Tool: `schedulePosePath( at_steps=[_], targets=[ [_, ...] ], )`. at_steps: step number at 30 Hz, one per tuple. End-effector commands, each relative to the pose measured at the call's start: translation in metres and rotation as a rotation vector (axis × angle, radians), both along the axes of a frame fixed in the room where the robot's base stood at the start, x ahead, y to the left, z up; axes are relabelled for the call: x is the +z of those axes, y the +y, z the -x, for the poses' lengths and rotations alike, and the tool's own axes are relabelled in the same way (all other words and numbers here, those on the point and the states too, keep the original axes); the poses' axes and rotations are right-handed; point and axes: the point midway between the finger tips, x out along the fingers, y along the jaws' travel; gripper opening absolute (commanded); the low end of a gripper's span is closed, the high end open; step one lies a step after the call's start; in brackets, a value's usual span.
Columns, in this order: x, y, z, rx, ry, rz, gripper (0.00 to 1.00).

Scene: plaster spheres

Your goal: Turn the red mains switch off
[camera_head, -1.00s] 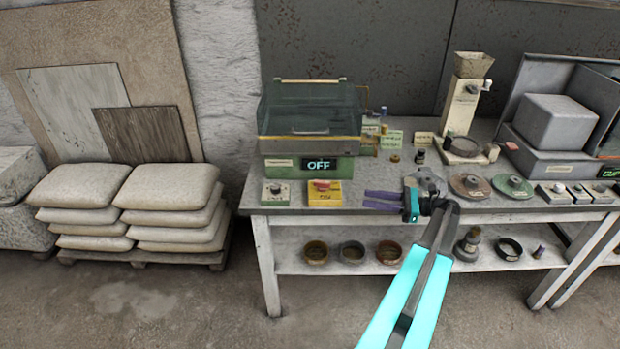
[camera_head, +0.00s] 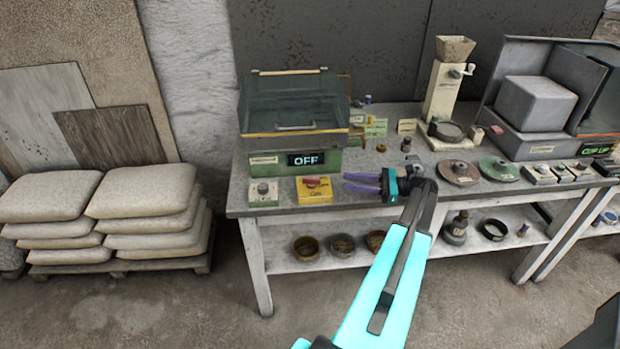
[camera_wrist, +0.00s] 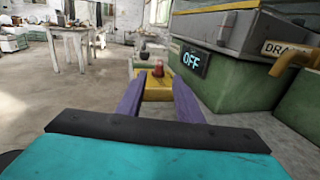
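The red switch (camera_head: 313,181) sits on top of a small yellow box (camera_head: 316,197) at the front edge of the workbench. In the wrist view the red switch (camera_wrist: 158,69) stands on the yellow box (camera_wrist: 157,90), straight ahead between the finger tips. My gripper (camera_head: 345,182) is just right of the box in the head view, its purple fingers pointing at it. In the wrist view my gripper (camera_wrist: 159,80) has its fingers apart with nothing held. A gap to the switch appears to remain. The switch's exact setting is too small to tell.
A green machine (camera_head: 290,160) with a clear lid and an "OFF" display (camera_head: 306,160) stands behind the box. A grey control box (camera_head: 264,192) is left of it. Discs (camera_head: 459,172) and a grinder (camera_head: 447,90) stand to the right. Sacks (camera_head: 140,195) lie on a pallet.

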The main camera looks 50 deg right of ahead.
Motion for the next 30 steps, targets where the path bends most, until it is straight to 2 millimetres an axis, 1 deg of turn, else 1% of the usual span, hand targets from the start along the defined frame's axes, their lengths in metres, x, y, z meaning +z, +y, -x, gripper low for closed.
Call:
schedulePosePath(
  at_steps=[8,24,30],
  targets=[
    [0.002,0.016,-0.020,0.007,0.001,-0.001,0.33],
    [0.002,0.061,-0.082,0.008,0.001,-0.001,0.33],
    [0.002,0.076,-0.102,0.009,0.001,-0.001,0.33]
  ],
)
